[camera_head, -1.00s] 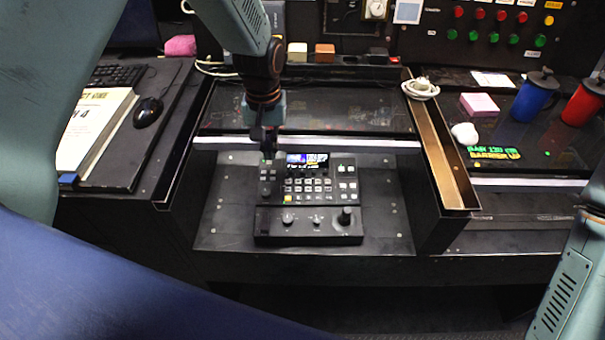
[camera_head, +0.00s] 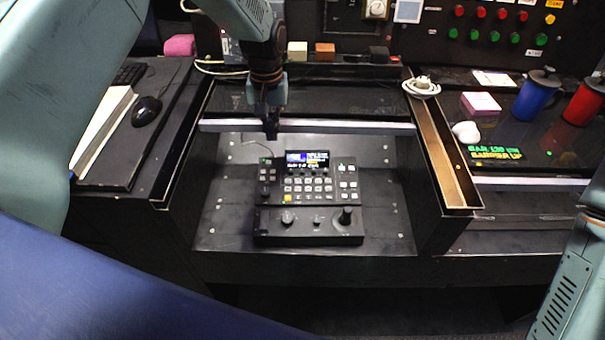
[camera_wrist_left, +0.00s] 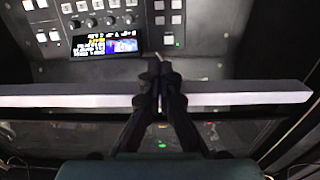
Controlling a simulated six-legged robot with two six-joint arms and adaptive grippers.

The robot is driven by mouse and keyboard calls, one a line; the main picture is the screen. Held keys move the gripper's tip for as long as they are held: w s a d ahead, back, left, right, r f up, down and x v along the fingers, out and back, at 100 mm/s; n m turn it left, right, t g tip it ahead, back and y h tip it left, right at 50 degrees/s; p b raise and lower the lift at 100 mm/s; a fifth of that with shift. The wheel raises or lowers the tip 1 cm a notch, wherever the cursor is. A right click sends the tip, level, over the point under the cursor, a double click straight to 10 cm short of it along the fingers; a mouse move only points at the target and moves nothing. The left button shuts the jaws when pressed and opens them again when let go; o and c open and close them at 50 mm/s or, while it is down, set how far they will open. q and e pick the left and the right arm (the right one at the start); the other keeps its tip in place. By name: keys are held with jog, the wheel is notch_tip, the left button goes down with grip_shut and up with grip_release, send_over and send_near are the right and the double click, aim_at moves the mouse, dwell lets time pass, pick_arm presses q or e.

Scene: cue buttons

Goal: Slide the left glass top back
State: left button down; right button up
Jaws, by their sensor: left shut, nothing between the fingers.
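The left glass top (camera_head: 330,98) is a dark, see-through panel with a pale front bar (camera_head: 350,127). It lies behind the control panel (camera_head: 308,185), which sits uncovered in the recess. My left gripper (camera_head: 271,136) is shut and empty, its fingertips at the bar's front side, left of its middle. In the left wrist view the shut fingers (camera_wrist_left: 160,72) cross the pale bar (camera_wrist_left: 60,98), with the control panel's screen (camera_wrist_left: 105,44) beyond. Whether they touch the bar I cannot tell. My right gripper is out of view; only part of that arm shows at the right edge.
A brass-coloured trough (camera_head: 440,150) divides the left bay from the right glass top (camera_head: 540,140). A mouse (camera_head: 146,111) and book (camera_head: 103,130) lie left.

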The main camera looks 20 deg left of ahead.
pick_arm(q)
jog(key=shift+w+a, duration=0.1)
jog(key=shift+w, duration=0.3)
jog(key=shift+w+a+b, duration=0.3)
jog(key=shift+w+b, duration=0.3)
jog(key=shift+w, duration=0.45)
jog(key=shift+w+a+b, duration=0.3)
jog(key=shift+w+b, duration=0.25)
jog(key=shift+w, duration=0.5)
jog(key=shift+w+a+b, duration=0.3)
jog(key=shift+w+b, duration=0.3)
jog(key=shift+w, duration=0.45)
jog(key=shift+w+a+b, duration=0.2)
jog(key=shift+w+b, duration=0.35)
jog(key=shift+b, duration=0.05)
jog(key=shift+w+a+b, duration=0.15)
jog(key=shift+w+b, duration=0.4)
jog(key=shift+b, duration=0.05)
jog(key=shift+r, duration=0.1)
